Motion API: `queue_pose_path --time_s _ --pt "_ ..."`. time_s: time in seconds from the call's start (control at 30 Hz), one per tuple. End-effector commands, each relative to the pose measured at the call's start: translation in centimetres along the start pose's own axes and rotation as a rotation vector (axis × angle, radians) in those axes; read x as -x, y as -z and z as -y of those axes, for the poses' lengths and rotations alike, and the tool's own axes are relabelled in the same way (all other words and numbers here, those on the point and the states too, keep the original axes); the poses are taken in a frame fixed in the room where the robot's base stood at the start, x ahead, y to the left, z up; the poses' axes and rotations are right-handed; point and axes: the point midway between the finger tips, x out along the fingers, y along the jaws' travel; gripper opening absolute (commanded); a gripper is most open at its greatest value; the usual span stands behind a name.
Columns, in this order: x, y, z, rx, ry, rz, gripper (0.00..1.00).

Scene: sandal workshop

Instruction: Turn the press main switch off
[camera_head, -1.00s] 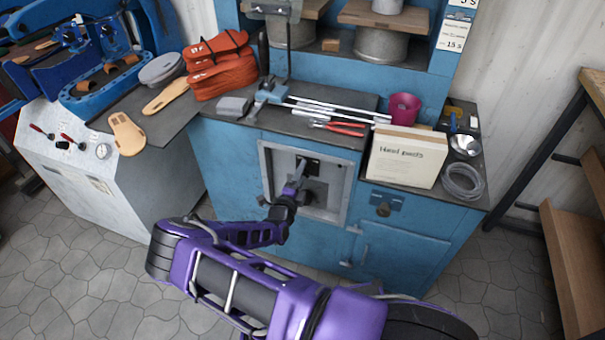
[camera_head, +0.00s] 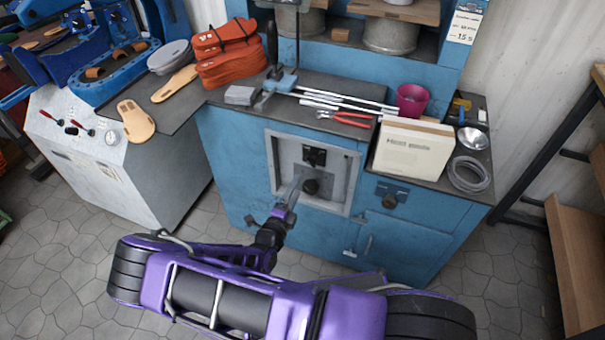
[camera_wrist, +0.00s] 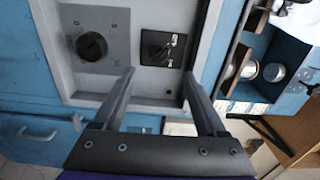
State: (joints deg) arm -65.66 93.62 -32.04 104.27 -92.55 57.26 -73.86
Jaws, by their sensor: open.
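A recessed grey panel (camera_head: 343,196) is set in the front of the blue press cabinet (camera_head: 230,160). A black rotary switch on a black plate with white markings (camera_head: 314,155) sits high in it; the wrist view shows it too (camera_wrist: 160,48). A round black knob is below it in the head view (camera_head: 311,187) and left of it in the wrist view (camera_wrist: 91,45). My gripper (camera_head: 298,178) is in front of the panel, just below the switch. In the wrist view its open, empty fingers (camera_wrist: 159,74) lie on either side of the switch's line, apparently short of it.
Metal rods (camera_head: 345,101), red-handled pliers (camera_head: 343,119), a magenta cup (camera_head: 411,100) and a cream box (camera_head: 413,147) are on the cabinet top. A cabinet handle (camera_head: 366,248) is lower right. A wooden shelf rack (camera_head: 580,240) stands right. Tiled floor (camera_head: 60,260) is clear at left.

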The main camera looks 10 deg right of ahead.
Motion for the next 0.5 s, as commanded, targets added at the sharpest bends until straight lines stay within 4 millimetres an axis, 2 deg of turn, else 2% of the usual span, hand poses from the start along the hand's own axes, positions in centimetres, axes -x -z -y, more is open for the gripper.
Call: queue_pose_path --time_s 0.1,0.2,0.33,0.5 --pt "2.5 -0.1 0.1 0.000 -0.001 0.002 0.74" --pt "4.1 -0.1 0.0 0.000 0.000 0.002 0.74" --pt "5.3 0.0 0.0 0.001 -0.001 0.001 0.74" --pt "5.7 0.0 0.0 0.000 0.001 0.000 0.74"
